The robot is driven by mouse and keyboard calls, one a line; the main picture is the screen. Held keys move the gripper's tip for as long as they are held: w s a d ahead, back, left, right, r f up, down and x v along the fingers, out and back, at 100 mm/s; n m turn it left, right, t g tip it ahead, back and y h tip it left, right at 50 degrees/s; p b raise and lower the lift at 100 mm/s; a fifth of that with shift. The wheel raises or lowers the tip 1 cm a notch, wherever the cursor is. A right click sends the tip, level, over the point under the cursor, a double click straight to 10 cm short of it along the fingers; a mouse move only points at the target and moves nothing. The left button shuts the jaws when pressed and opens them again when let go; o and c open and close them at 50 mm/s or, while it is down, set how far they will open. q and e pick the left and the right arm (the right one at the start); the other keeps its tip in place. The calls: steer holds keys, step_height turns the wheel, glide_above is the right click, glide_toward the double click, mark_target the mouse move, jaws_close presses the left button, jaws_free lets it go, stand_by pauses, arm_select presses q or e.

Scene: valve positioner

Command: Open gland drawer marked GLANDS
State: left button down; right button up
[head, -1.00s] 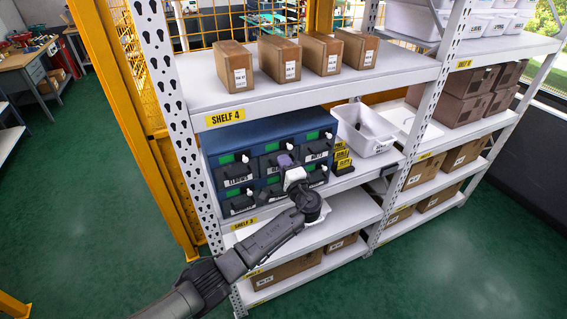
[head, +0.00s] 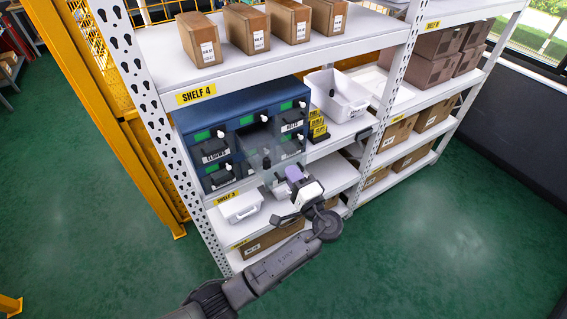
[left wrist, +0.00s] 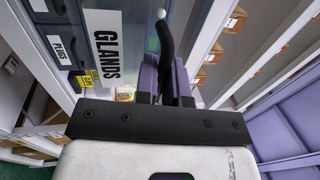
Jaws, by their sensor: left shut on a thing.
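The blue drawer cabinet (head: 207,119) stands on the shelf under the SHELF 4 label. Its middle drawer (head: 262,160), with clear-looking walls, sticks out well beyond its neighbours, and a dark opening shows behind it. In the left wrist view a front with a white GLANDS label (left wrist: 107,45) is close on the left. My left gripper (head: 285,181) is at the front of this drawer. In the left wrist view its purple fingers (left wrist: 167,78) are shut on the black drawer handle (left wrist: 166,38). The drawer's contents cannot be made out. My right gripper is not in view.
Neighbouring drawers, including ELBOWS (head: 216,155) and NUTS (head: 292,126), look shut. A white bin (head: 338,96) and yellow labelled blocks (head: 318,124) stand right of the cabinet. A white lidded box (head: 240,207) sits on the shelf below. The green floor in front is clear.

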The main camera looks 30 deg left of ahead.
arm_select(q)
steer(key=shift+v, duration=0.75)
steer(key=shift+r, duration=0.15)
steer(key=c, duration=1.3)
jaws_free()
steer(key=shift+o, duration=0.2)
steer(key=b+v, duration=0.2)
steer(key=v, duration=1.2)
